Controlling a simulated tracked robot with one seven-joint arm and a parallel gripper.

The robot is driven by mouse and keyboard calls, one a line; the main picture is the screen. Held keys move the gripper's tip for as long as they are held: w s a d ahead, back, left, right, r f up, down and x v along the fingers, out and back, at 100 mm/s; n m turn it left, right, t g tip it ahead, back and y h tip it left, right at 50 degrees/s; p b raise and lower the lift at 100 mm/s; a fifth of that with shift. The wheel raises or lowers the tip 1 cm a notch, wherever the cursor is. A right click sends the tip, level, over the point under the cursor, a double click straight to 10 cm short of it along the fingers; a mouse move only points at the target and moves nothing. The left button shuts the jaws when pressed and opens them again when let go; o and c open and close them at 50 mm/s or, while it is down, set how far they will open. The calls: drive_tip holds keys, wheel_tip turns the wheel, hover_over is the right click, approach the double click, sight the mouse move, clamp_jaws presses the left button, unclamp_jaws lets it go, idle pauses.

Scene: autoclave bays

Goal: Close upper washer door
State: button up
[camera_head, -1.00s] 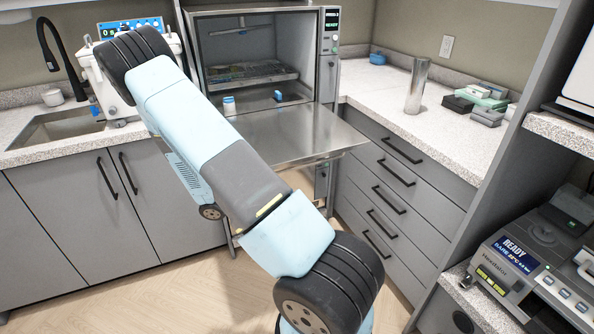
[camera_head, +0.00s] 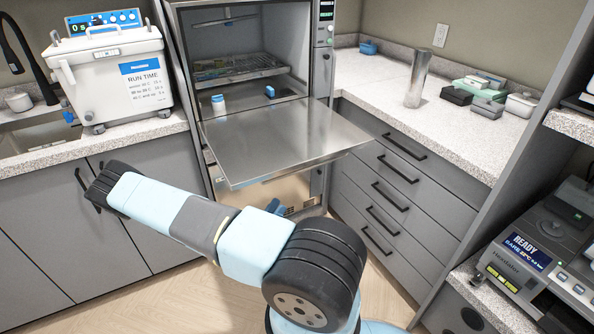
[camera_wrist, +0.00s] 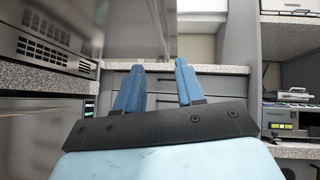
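The upper washer door (camera_head: 285,145) is a flat steel panel, folded down and jutting out level from the washer (camera_head: 182,70). The washer's chamber stands open above it, with a wire rack (camera_head: 235,68) inside. In the head view my gripper is mostly hidden behind my arm; a blue fingertip (camera_head: 275,206) shows just below the door's front edge. In the wrist view my gripper (camera_wrist: 158,82) has its two blue fingers apart with nothing between them. A large shiny metal surface (camera_wrist: 130,30), probably the door's underside, is above and beside the left finger; contact cannot be told.
A white bottle with a blue cap (camera_head: 218,104) and a small blue item (camera_head: 270,91) are at the chamber's front. A white bath unit (camera_head: 110,80) stands on the left counter. Grey drawers (camera_head: 400,190) flank the door on the right. A steel cylinder (camera_head: 416,78) stands on the right counter.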

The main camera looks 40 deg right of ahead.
drive_tip(key=shift+g, duration=0.3)
drive_tip(key=x, duration=1.4)
drive_tip(key=shift+d+f, duration=0.1)
drive_tip(key=shift+d, duration=0.1)
drive_tip(key=shift+c, duration=0.2)
clamp_jaws()
drive_tip(key=shift+w, duration=0.1)
